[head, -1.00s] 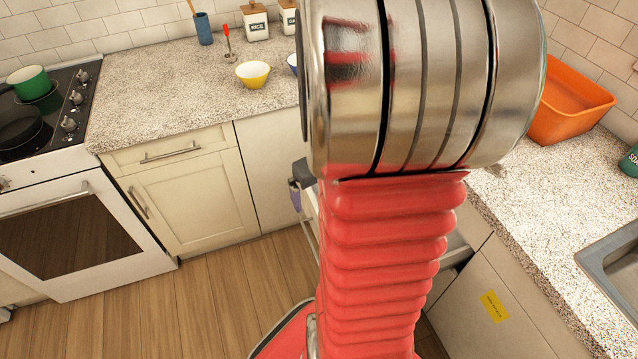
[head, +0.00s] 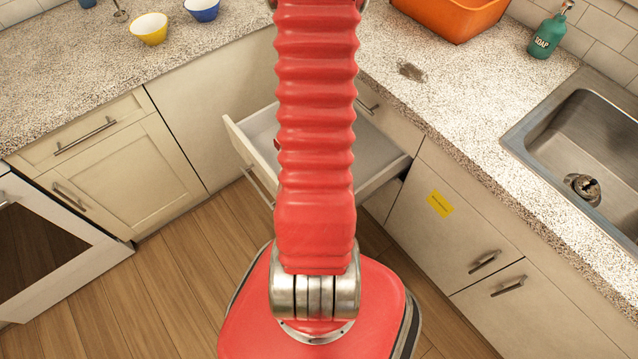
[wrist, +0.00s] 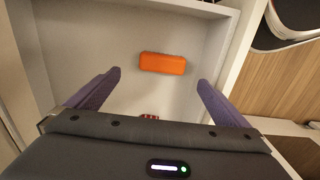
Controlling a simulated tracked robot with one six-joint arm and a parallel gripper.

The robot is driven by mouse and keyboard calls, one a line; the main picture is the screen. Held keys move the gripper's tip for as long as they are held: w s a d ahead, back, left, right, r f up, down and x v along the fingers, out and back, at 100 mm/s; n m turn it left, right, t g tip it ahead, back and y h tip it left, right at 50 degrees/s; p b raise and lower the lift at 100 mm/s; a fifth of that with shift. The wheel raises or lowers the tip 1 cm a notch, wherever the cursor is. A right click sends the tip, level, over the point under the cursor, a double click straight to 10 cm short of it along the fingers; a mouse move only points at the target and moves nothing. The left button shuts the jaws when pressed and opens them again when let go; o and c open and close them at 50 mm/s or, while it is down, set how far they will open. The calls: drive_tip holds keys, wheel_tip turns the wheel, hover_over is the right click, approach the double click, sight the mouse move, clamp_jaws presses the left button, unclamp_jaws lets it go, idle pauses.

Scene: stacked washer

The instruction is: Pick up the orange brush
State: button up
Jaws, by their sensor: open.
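The orange brush (wrist: 162,63) lies on the light floor of an open drawer in the wrist view. It shows as a small rounded orange block, lying crosswise. My gripper (wrist: 158,82) is open above the drawer, with one purple finger on each side. The brush is beyond the fingertips and between their lines, and nothing is held. In the head view the open drawer (head: 383,172) shows behind my red arm, which hides most of its inside. The brush and my gripper cannot be seen there.
A small red thing (wrist: 149,117) lies in the drawer near my gripper, partly hidden. The drawer walls (wrist: 232,65) stand close around. On the counter are an orange tub (head: 450,15), a soap bottle (head: 547,36), a sink (head: 590,130), a yellow bowl (head: 149,29) and a blue bowl (head: 203,9).

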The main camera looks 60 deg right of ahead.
drive_tip(key=shift+f, duration=0.1)
drive_tip(key=shift+f, duration=4.2)
drive_tip(key=shift+w+a+f, duration=0.1)
drive_tip(key=shift+f, duration=1.25)
drive_tip(key=shift+w+a+f, duration=0.1)
drive_tip(key=shift+f, duration=1.2)
drive_tip(key=c, duration=0.9)
